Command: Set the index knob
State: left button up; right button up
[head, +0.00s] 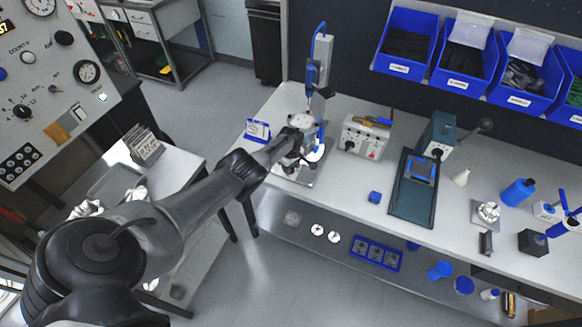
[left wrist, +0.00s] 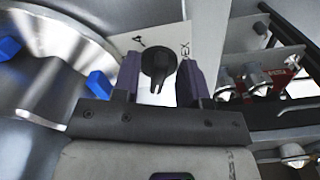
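The black index knob (left wrist: 158,66) shows in the left wrist view, on a pale plate (left wrist: 125,42) with dark markings. My left gripper (left wrist: 159,78) has its two dark fingers spread, one on each side of the knob. The fingers look slightly apart from the knob, though contact at its edges is hard to judge. In the head view my left gripper (head: 297,148) is at the fixture at the bench's left end. There the wrist hides the knob. My right gripper is in neither view.
A shiny round metal part (left wrist: 60,35) with blue pads is close on the left in the wrist view; bolts (left wrist: 260,80) are on the right. The blue upright tool (head: 318,65) stands behind the gripper. A grey control box (head: 365,136) is on the bench to the right.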

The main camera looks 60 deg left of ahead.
pick_arm(q)
jog(key=shift+r+p, duration=0.4)
notch_tip(320, 180, up, 13)
jog(key=p, duration=0.8)
dwell(0.3)
